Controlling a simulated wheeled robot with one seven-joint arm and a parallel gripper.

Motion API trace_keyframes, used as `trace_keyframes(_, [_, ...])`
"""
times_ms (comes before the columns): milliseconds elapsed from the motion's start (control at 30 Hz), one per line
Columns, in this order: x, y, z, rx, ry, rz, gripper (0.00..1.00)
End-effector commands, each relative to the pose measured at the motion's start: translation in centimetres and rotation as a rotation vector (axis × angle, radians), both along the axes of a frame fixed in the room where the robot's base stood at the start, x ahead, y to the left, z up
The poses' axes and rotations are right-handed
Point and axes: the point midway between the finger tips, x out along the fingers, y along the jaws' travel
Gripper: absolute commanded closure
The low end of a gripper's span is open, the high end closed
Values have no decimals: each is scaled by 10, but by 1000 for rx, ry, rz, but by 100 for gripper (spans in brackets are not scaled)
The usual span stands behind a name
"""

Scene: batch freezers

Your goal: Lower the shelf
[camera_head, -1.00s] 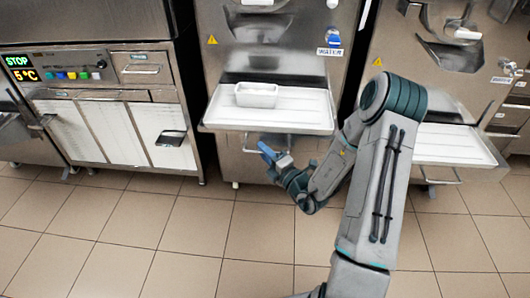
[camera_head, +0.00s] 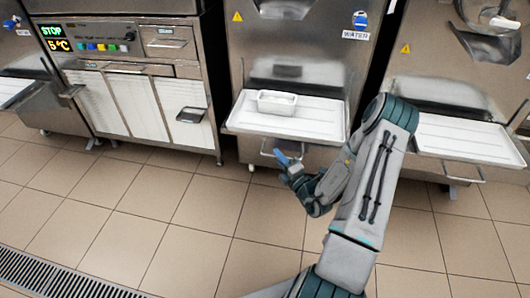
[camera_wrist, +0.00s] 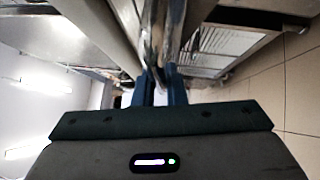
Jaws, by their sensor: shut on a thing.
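My gripper (camera_head: 281,156) is just below this edge, at the handle. In the wrist view, the blue fingers of my gripper (camera_wrist: 161,88) are shut on a shiny metal bar (camera_wrist: 155,45) running between them. The exact contact is partly hidden by the fingers.
A similar shelf (camera_head: 460,138) stands on the freezer to the right, close to my arm. A cabinet with a lit panel (camera_head: 85,45) and a black handle (camera_head: 190,115) stands left. The tiled floor (camera_head: 190,215) in front is clear, with a drain grate (camera_head: 60,277) at lower left.

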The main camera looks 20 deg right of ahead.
Motion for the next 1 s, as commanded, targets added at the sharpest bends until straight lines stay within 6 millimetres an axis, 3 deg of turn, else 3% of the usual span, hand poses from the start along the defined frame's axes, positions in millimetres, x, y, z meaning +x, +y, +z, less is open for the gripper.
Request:
trace_keyframes(367, [-1,-5,-6,0,7,-10,100])
trace_keyframes(400, [-1,-5,-6,-1,8,-10,78])
trace_keyframes(433, [-1,-5,-6,0,7,-10,70])
trace_keyframes(467, [-1,-5,-6,0,7,-10,67])
trace_keyframes(767, [-2,-3,-5,0,3,-5,67])
trace_keyframes(1000, [-34,-12,-8,3,7,-9,67])
